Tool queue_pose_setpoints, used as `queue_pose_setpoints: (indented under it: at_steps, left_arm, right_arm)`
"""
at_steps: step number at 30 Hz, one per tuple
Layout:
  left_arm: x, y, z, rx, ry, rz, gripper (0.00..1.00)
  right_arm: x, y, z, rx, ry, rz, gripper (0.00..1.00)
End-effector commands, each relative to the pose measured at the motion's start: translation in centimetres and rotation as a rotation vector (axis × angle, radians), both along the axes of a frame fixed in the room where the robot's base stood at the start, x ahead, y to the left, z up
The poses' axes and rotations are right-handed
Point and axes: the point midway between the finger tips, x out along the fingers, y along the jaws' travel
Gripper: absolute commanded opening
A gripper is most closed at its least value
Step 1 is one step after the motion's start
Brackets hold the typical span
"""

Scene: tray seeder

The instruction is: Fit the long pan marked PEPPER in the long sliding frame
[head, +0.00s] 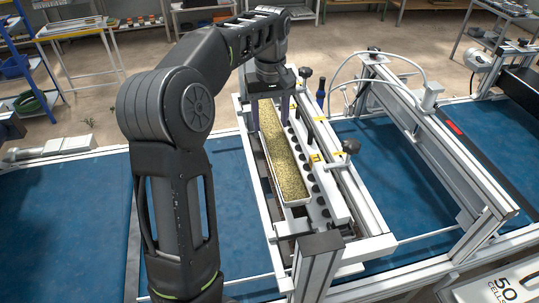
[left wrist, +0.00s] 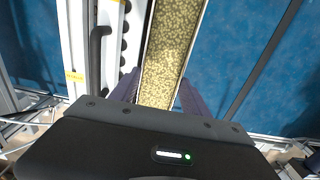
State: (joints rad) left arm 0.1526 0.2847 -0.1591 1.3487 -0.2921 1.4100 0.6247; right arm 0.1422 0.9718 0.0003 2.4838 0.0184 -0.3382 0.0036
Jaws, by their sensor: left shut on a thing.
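The long narrow pan (head: 294,203), full of yellow-green grains, lies lengthwise over the long sliding frame (head: 346,190). The pan also shows in the left wrist view (left wrist: 148,40). I can read no PEPPER mark on it. My left gripper (head: 270,118) is shut on the pan near its far end, one finger along each long side. Its fingers also show in the left wrist view (left wrist: 158,88). The pan runs beside a row of dark round knobs or holes. I cannot tell whether it is seated or held slightly above. My right gripper is not in view.
Blue belt (head: 365,150) lies on both sides of the frame. A tall metal gantry (head: 440,150) stands to the right. Dark knobs (head: 351,146) and a blue bottle (head: 320,98) stand by the frame's right side. A card marked 50 CELLS (head: 510,285) is at lower right.

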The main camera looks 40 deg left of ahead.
Motion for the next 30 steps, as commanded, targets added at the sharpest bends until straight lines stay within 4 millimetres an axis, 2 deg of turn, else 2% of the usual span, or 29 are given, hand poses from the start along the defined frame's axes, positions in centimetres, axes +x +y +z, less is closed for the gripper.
queue_pose_setpoints:
  at_steps: [2, 8, 12, 14, 25, 30]
  left_arm:
    - [0.0, 0.0, -0.5, 0.000, -0.001, 0.000, 0.14]
    - [0.0, 0.1, -3.6, 0.001, -0.001, 0.001, 0.14]
    - [0.0, 0.1, -5.7, 0.001, -0.001, 0.001, 0.14]
    - [0.0, 0.0, -5.7, 0.001, 0.001, 0.001, 0.14]
    - [0.0, 0.0, -6.4, 0.001, -0.001, 0.001, 0.14]
    - [0.0, 0.1, -8.3, 0.000, 0.001, 0.001, 0.14]
  right_arm:
    - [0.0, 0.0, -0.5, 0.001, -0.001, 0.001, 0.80]
    - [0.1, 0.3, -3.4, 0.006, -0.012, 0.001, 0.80]
    - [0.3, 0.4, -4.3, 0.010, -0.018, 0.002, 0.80]
    - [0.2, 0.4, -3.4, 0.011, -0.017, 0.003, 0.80]
    - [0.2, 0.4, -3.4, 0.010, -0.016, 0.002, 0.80]
    - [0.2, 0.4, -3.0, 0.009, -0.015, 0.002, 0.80]
